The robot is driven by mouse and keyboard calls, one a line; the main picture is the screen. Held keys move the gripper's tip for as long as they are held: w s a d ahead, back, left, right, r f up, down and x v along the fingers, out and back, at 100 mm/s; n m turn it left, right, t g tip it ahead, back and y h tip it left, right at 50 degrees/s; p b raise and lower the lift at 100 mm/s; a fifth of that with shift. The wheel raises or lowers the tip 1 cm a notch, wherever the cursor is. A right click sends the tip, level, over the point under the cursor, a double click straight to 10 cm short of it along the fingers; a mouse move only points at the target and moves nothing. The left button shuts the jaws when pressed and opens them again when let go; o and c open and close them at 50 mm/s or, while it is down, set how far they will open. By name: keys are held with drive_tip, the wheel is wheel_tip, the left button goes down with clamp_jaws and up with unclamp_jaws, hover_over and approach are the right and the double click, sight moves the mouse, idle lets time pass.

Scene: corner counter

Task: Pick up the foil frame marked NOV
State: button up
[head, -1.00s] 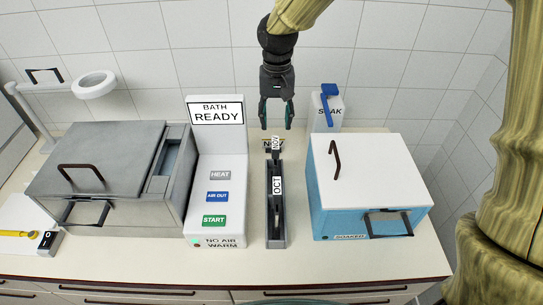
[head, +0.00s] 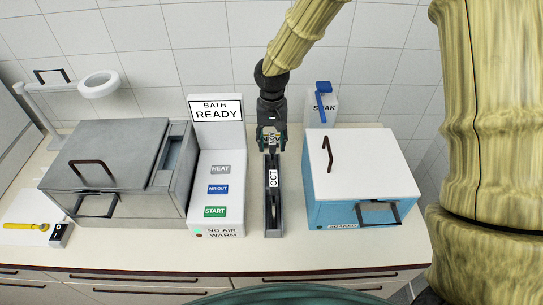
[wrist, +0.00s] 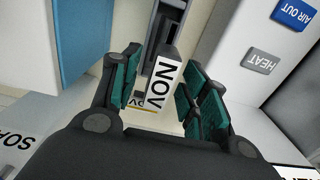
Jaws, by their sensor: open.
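The foil frame marked NOV (wrist: 163,86) stands at the back end of a narrow dark rack (head: 274,226). Its white tag shows between my fingers in the wrist view, and also in the head view (head: 272,139). My gripper (head: 271,142) is open and lowered from behind over the tag, with one green-padded finger on each side. In the wrist view my gripper (wrist: 164,92) has visible gaps beside the tag. The frame's lower part is hidden in the rack. A second frame marked OCT (head: 273,178) stands in front of it in the same rack.
A white control block with HEAT, AIR OUT and START buttons (head: 215,211) stands close left of the rack, with a grey bath (head: 105,150) beyond. A blue box with a white lid (head: 360,165) stands close right. The SOAK block (head: 322,105) is behind it.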

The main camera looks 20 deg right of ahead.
drive_tip(key=shift+f, duration=0.15)
drive_tip(key=shift+s+r, duration=0.2)
drive_tip(key=shift+s, duration=0.1)
drive_tip(key=shift+c, duration=0.2)
drive_tip(key=shift+w+f, duration=0.15)
drive_tip(key=shift+w, duration=0.05)
clamp_jaws()
drive_tip(key=shift+s, duration=0.15)
